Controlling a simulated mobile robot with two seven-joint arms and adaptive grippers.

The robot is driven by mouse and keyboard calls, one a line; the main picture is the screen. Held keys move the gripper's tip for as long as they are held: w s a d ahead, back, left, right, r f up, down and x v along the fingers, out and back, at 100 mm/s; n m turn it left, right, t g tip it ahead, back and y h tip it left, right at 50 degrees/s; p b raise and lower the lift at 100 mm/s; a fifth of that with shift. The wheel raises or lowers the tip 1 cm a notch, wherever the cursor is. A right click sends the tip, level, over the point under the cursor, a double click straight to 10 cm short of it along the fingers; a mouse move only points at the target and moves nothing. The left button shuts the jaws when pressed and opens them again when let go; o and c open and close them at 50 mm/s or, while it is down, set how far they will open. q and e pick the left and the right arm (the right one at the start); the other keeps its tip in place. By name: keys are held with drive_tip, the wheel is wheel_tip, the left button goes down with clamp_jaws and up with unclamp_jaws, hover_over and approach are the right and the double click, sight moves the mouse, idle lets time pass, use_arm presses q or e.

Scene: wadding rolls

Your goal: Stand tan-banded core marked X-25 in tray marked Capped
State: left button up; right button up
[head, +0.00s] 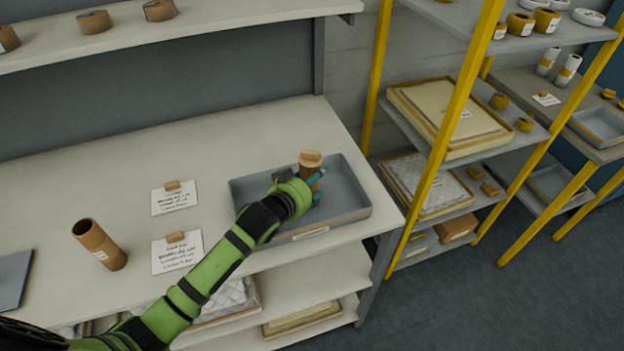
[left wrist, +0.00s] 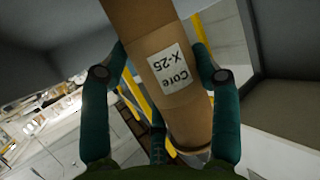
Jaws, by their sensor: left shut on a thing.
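My left gripper (head: 311,180) is shut on a brown cardboard core (head: 310,163) with a lighter tan top, over the grey tray (head: 346,198). The core looks about upright in the head view. Its lower part is hidden behind my gripper, so I cannot tell whether it touches the tray floor. In the left wrist view the core (left wrist: 148,28) sits between both fingers, and its white label reads "Core X-25". The tray has a white label on its front wall, too small to read. My right gripper is not in view.
A grey flat item (head: 12,280) lies at the left edge. Yellow-posted shelving (head: 440,150) stands to the right.

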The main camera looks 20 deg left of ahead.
use_arm(q)
drive_tip(key=o, duration=1.1)
drive_tip(key=shift+o, duration=0.2)
drive_tip(key=shift+r, duration=0.1)
drive_tip(key=shift+s+a, duration=0.1)
drive_tip(key=shift+s, duration=0.1)
drive_tip(key=b+v, duration=0.1)
drive_tip(key=v, duration=1)
drive_tip(key=shift+s+r+b, duration=0.2)
drive_tip(key=shift+b, duration=0.15)
